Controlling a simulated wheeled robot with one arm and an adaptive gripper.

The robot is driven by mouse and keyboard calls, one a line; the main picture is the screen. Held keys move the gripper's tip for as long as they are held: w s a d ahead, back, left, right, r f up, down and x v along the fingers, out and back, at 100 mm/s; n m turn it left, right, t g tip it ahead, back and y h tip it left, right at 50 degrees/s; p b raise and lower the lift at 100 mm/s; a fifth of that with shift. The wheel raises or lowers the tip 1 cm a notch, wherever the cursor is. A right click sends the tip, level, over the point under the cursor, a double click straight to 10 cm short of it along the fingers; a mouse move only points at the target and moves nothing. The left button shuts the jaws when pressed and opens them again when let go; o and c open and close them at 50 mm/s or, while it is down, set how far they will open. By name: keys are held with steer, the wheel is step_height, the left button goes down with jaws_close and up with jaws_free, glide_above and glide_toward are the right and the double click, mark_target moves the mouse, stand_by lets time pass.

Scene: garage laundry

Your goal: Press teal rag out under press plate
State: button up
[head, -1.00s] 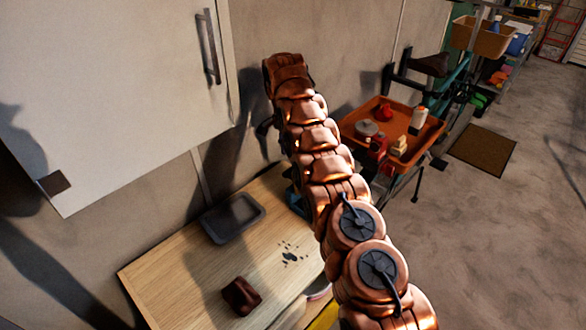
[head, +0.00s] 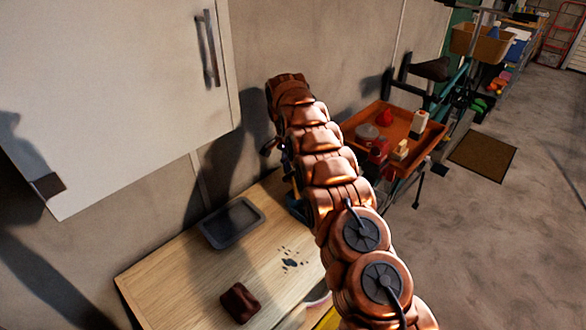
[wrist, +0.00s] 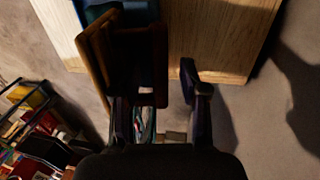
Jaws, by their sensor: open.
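In the wrist view my gripper (wrist: 163,78) is open, with its right finger plain and its left finger lost against a dark shape. A brown board-like piece (wrist: 97,60) stands beside the left finger, over the bench edge; I cannot tell whether it is the press plate. A blue-teal patch (wrist: 130,12) lies behind it at the top; I cannot tell whether it is the rag or part of a press. In the head view my copper arm hides most of that spot and the gripper.
The wooden bench (head: 180,270) holds a grey tray (head: 232,222), a dark red-brown block (head: 240,302) and dark spots (head: 290,258). A white cabinet (head: 110,90) hangs above its left side. An orange tray (head: 395,130) with several items stands behind the arm. The floor at right is open.

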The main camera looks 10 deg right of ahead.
steer(key=shift+c, duration=0.4)
jaws_close()
